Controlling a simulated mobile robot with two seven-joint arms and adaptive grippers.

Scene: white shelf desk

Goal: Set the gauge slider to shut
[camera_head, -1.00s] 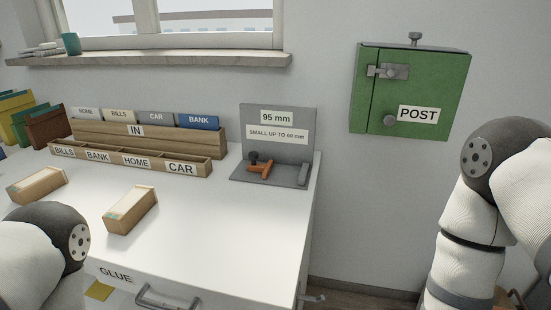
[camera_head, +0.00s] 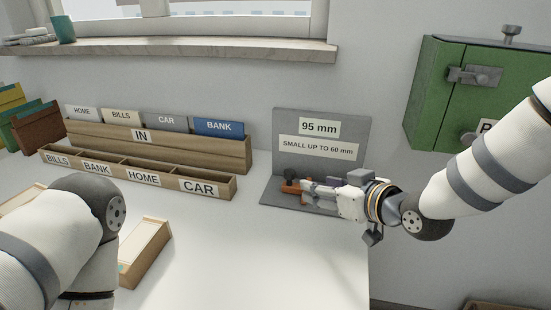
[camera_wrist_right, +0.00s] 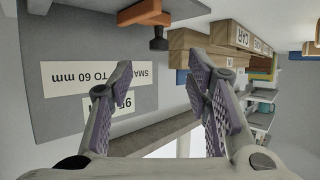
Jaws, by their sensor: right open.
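The gauge (camera_head: 350,125) is a grey upright plate on a grey base, labelled "95 mm" and "SMALL UP TO 60 mm". Its orange slider (camera_head: 290,188) with a dark knob sits on the base, partly hidden by my right gripper (camera_head: 312,191). In the right wrist view the orange slider (camera_wrist_right: 146,13) and dark knob (camera_wrist_right: 158,43) are near the top edge. My right gripper (camera_wrist_right: 164,82) is open there, its purple-padded fingers spread with nothing visible between them. The knob lies beyond the fingertips in that picture; contact cannot be told. My left gripper is out of view; only its arm shows.
A wooden sorter (camera_head: 237,190) and letter rack (camera_head: 240,150) stand left of the gauge. A wooden box (camera_head: 150,245) lies near my left arm. The green POST box (camera_head: 430,90) hangs at right. White desk in front of the gauge is clear.

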